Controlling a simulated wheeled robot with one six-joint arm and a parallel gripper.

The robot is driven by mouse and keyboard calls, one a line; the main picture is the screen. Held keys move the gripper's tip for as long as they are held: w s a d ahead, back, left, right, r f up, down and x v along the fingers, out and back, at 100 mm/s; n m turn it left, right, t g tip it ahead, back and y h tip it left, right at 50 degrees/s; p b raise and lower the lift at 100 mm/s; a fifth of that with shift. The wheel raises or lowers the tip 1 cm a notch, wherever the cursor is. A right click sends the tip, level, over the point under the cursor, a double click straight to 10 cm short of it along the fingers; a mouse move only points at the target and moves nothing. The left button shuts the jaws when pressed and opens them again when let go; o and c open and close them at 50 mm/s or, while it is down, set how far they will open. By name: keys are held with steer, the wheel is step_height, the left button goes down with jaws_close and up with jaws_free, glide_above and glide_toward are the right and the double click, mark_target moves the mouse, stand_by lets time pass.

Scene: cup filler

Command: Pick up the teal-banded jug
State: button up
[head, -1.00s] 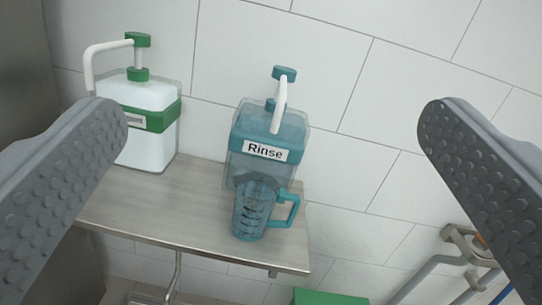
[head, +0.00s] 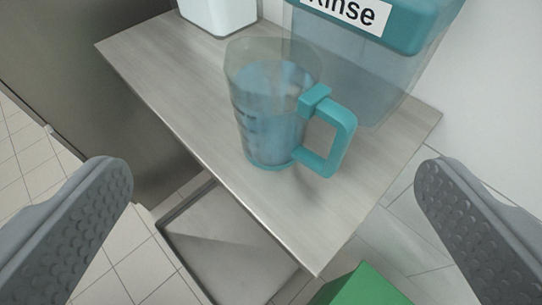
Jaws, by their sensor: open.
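The jug (head: 262,95) is clear plastic with a teal handle and a teal base band. It stands upright on the grey shelf (head: 190,110), in front of the teal dispenser marked Rinse (head: 365,65). Its handle (head: 343,130) points to the right, and bluish tones show through its wall. My gripper (head: 273,180) is open and empty. Its two ridged fingers are wide apart at the lower left and lower right of the view. The jug shows between and above the fingertips, touching neither.
A white container (head: 218,12) stands at the back left of the shelf, its top out of view. The shelf's front edge and right corner are bare. Below are a grey tray-like surface (head: 225,245) and a green box (head: 362,287). A dark panel (head: 90,85) borders the left.

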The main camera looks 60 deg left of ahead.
glide_toward(273, 65)
steer(key=x, duration=0.5)
steer(key=shift+f, duration=0.3)
steer(key=shift+x, duration=2.55)
steer(key=shift+r, duration=0.15)
steer(key=shift+c, duration=0.4)
steer(key=c, duration=1.3)
steer(key=shift+o, duration=0.2)
steer(key=shift+r, duration=0.1)
